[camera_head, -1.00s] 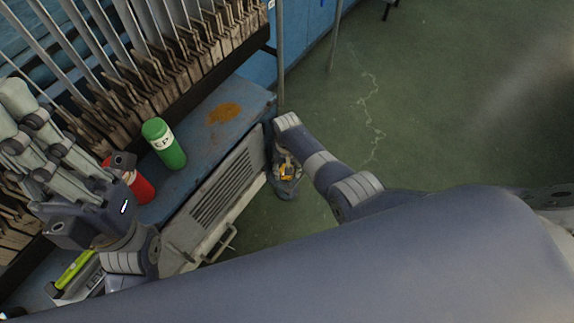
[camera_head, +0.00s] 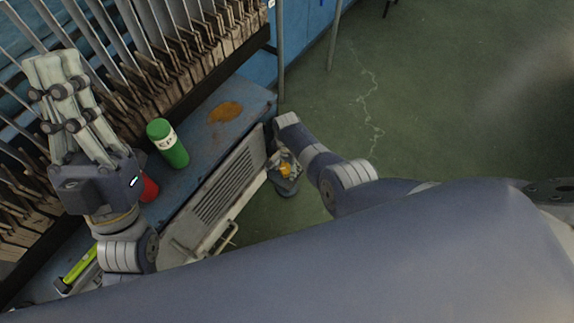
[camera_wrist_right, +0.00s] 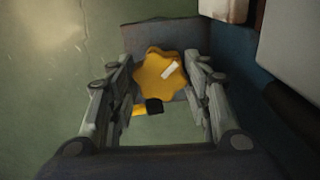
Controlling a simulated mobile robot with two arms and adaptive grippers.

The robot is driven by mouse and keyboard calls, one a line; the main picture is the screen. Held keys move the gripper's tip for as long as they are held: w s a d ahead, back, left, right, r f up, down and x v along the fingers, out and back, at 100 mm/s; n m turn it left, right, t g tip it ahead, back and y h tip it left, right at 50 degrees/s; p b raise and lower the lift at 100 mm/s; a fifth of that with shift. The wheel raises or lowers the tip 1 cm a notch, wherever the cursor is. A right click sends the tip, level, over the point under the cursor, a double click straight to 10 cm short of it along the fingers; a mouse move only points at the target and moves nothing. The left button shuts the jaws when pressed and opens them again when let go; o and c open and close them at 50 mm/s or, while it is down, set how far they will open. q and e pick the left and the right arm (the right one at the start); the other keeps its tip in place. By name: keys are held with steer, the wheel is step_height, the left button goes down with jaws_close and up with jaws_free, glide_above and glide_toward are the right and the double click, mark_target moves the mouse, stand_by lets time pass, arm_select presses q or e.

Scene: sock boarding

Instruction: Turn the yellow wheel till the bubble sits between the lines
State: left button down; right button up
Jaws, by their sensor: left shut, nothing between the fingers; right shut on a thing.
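The yellow wheel (camera_wrist_right: 160,72), lobed with a pale mark on its face, sits between the fingers of my right gripper (camera_wrist_right: 160,66) in the right wrist view. That gripper is shut on it. In the head view the wheel is a small yellow patch (camera_head: 285,170) low beside the bench end. My left gripper (camera_head: 54,62) is shut and empty, raised over the left of the bench in front of the wooden boards. A bright yellow-green strip (camera_head: 80,264) on a pale item lies at lower left, partly hidden by my left arm. I cannot make out a bubble or lines.
A blue bench (camera_head: 205,135) holds a green cylinder (camera_head: 167,143) and a red cylinder (camera_head: 149,187), partly hidden behind my left gripper. A rack of wooden boards (camera_head: 170,75) stands behind. A louvred panel (camera_head: 222,187) fronts the bench. Green floor (camera_head: 440,110) is clear at right.

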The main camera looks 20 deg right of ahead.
mark_target(287, 168)
steer(key=shift+m, duration=0.3)
steer(key=o, duration=1.1)
steer(key=shift+c, duration=0.2)
steer(key=shift+r, duration=3.7)
steer(key=shift+s, duration=0.1)
